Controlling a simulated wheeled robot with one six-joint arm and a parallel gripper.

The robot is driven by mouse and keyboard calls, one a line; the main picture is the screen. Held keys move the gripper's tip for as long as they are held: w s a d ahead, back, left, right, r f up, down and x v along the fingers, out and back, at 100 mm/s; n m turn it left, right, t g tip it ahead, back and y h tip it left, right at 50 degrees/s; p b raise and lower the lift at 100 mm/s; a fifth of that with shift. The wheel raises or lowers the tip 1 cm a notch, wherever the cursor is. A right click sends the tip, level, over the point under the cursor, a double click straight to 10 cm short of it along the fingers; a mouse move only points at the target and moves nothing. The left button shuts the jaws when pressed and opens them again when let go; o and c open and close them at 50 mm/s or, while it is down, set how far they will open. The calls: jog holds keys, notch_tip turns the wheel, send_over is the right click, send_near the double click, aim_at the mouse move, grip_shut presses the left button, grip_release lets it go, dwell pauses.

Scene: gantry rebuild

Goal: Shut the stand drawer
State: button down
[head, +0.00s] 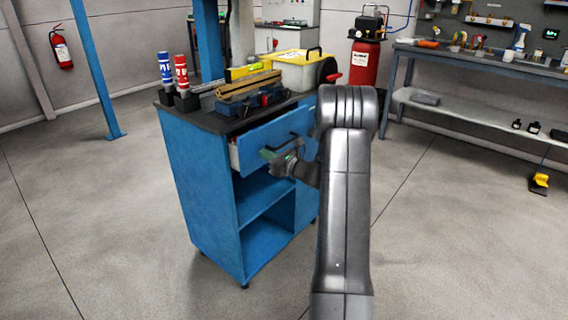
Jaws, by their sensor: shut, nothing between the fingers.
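The blue stand (195,175) stands in the middle of the head view with a dark top. Its drawer (252,143) is at the top of its open front and is pulled out part way; a gap with pale contents shows at its left side. A dark handle shows on the drawer front. My gripper (268,154) is shut and empty, in front of the drawer front and just below the handle. I cannot tell whether it touches the front.
The stand top carries red and blue bottles (181,76), a blue toolbox (250,101), a yellow level and a pale case (300,74). Open shelves lie below the drawer. A red tank (365,68) and workbench (480,64) stand behind.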

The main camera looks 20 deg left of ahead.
aim_at(256, 149)
jog(key=x, duration=0.5)
jog(key=shift+w+a, duration=0.1)
jog(key=shift+a, duration=0.1)
jog(key=shift+r, duration=0.15)
jog(key=shift+a+r, duration=0.1)
jog(key=shift+r, duration=0.05)
jog(key=v, duration=1.4)
jog(key=shift+d+f, duration=0.2)
jog(key=shift+f, duration=0.05)
jog(key=x, duration=1.4)
